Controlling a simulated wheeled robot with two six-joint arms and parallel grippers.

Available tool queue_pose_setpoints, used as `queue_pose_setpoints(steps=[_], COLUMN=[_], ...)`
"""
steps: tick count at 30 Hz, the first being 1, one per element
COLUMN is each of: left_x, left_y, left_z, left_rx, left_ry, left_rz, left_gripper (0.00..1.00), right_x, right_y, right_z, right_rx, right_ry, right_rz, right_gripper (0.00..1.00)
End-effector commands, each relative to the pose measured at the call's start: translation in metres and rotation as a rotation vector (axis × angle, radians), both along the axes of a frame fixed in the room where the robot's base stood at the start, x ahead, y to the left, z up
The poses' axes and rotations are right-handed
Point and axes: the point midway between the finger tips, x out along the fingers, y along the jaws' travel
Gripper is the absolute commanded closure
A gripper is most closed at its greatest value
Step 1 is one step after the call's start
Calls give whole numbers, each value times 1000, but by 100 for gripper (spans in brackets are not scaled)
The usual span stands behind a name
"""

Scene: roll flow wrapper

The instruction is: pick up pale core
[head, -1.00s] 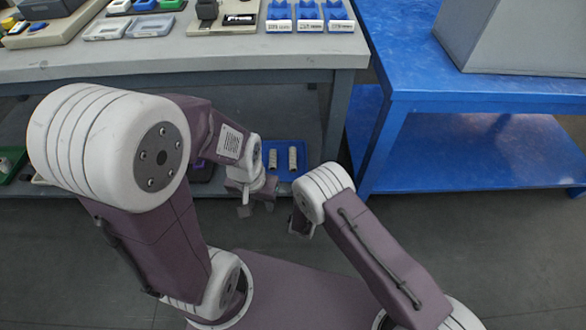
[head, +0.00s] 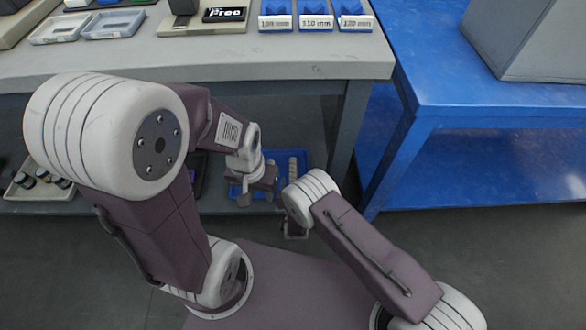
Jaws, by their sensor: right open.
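A blue tray (head: 307,164) sits on the lower shelf under the grey bench. A pale ribbed core (head: 293,161) stands out at its right side; a second pale piece beside it is mostly hidden behind my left wrist. My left gripper (head: 244,199) hangs in front of the tray's left part, and its finger gap is too small to read. My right gripper (head: 294,234) is open, low in front of the shelf, and partly hidden by its own arm. Neither gripper visibly touches a core.
The grey bench (head: 200,63) overhangs the shelf, and its leg (head: 348,140) stands right of the tray. A blue table (head: 480,95) bears a grey box (head: 530,40). A pale tray of dark-capped pieces (head: 40,186) lies on the shelf at left. Open floor lies at right.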

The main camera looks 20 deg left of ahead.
Motion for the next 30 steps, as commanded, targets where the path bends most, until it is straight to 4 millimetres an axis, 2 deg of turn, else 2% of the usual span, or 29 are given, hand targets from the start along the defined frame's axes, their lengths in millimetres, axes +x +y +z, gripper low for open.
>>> queue_pose_setpoints(steps=[1, 3, 9, 12, 16, 20, 26, 29, 30], left_x=[0, 0, 0, 0, 0, 0, 0, 0, 0], left_y=[0, 0, 0, 0, 0, 0, 0, 0, 0], left_z=[-13, -25, -33, -55, -76, -81, -78, -78, -78], left_rx=[0, 0, 0, 0, 0, 0, 0, 0, 0], left_ry=[0, 1, 1, 0, 1, 1, 0, 0, 0], left_rz=[0, 0, 0, 0, 0, 0, 0, 0, 0], left_gripper=[64, 64, 64, 64, 64, 64, 64, 64, 64], right_x=[7, 17, 29, 40, 57, 67, 68, 68, 68], right_y=[1, 4, 8, 11, 16, 19, 19, 19, 19], right_z=[-11, -18, -21, -36, -47, -48, -45, -45, -45], right_rx=[2, 3, 0, 2, 2, 1, -1, -1, -1], right_ry=[0, -2, 0, -2, -1, 0, 1, 1, 1], right_rz=[-3, -4, -1, -2, -3, -3, -1, -1, -1], right_gripper=[44, 44, 44, 44, 44, 44, 44, 69, 80])
